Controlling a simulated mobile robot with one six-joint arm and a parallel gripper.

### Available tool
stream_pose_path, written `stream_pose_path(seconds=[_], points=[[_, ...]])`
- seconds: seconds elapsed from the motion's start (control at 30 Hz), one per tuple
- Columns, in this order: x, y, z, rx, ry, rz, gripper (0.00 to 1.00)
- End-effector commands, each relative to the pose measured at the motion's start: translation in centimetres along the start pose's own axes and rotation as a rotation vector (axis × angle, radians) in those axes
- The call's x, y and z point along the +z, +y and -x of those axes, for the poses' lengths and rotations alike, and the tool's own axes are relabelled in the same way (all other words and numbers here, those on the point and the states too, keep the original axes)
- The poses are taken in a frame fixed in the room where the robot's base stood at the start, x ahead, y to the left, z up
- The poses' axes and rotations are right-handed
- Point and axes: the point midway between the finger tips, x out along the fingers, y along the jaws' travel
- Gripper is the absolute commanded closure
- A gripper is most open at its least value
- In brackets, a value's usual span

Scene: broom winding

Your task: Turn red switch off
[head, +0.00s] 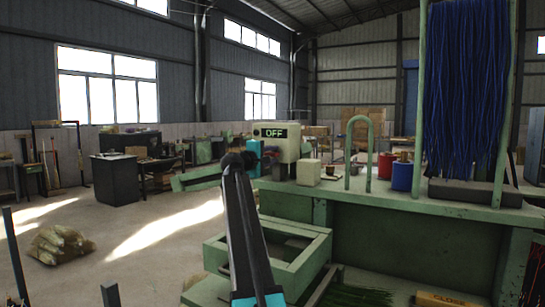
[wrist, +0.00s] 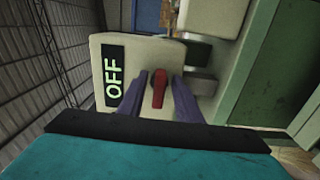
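A cream switch box (head: 277,142) with a dark label reading "OFF" stands on the green bench in the head view. In the wrist view the box (wrist: 135,62) fills the upper middle, with its OFF label (wrist: 114,75) on the left. The red switch (wrist: 159,88) is a small lever on the box face. My gripper (wrist: 160,84) has its two purple-grey fingers apart, one on each side of the red switch. I cannot tell whether either finger touches it. In the head view my arm hides the gripper's fingers and the switch.
The green bench (head: 406,190) holds a small cream block (head: 308,172), a green arch (head: 349,150), a red can (head: 386,165) and a blue can (head: 402,176). A green rack with blue strands (head: 462,85) rises at right. The floor at left is mostly open, with a sack bundle (head: 61,245).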

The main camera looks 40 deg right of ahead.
Motion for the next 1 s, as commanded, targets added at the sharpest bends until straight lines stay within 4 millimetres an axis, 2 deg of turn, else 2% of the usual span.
stream_pose_path(seconds=[0.27,0.8,1.0], points=[[0.1,-0.1,2.0,0.001,0.000,0.000,0.69],[0.1,-0.1,10.4,0.000,0.001,0.000,0.69],[0.1,-0.1,12.7,-0.001,0.000,0.000,0.69]])
